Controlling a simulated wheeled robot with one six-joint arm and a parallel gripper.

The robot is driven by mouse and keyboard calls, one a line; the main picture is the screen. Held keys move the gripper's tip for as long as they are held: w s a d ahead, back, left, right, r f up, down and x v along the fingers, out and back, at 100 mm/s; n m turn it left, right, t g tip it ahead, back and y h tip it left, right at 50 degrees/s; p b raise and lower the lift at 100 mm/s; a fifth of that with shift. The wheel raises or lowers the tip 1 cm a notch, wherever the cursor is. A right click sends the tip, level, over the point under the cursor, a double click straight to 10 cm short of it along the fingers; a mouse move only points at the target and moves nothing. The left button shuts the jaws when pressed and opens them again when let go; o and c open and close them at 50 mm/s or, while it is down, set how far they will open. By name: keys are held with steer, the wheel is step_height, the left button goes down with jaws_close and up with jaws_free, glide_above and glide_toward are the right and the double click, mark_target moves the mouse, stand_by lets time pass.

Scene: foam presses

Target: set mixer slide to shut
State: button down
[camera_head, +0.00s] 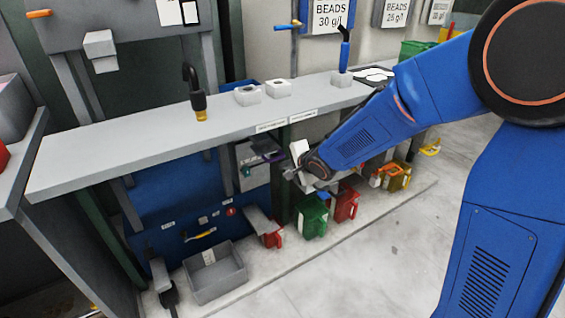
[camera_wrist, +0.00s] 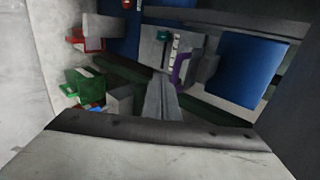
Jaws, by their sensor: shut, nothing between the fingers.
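A grey panel (camera_head: 246,178) on the blue cabinet under the bench carries a small teal part (camera_head: 246,171) and a purple handle-like part (camera_head: 272,157). In the wrist view the panel (camera_wrist: 150,52) also shows, with the teal part (camera_wrist: 163,36) near a pale marked strip (camera_wrist: 175,48) and the purple part (camera_wrist: 182,70) beside it. I cannot read which is the mixer slide or its setting. My gripper (camera_head: 289,174) is right of the panel, under the bench edge. In the wrist view its fingers (camera_wrist: 160,80) are together and empty, pointing toward the panel, apparently short of it.
The bench top (camera_head: 130,146) overhangs the panel. Green (camera_head: 313,217) and red (camera_head: 346,202) containers stand on the low ledge below my gripper. A grey bin (camera_head: 214,273) stands at the left. The floor at right is clear.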

mark_target(269, 151)
steer(key=shift+w+a+r, duration=0.2)
steer(key=shift+w+a, duration=0.35)
steer(key=shift+w, duration=0.25)
steer(key=shift+w+a, duration=0.65)
steer(key=shift+w, duration=0.35)
steer(key=shift+w+a, duration=0.65)
steer(key=shift+w, duration=0.3)
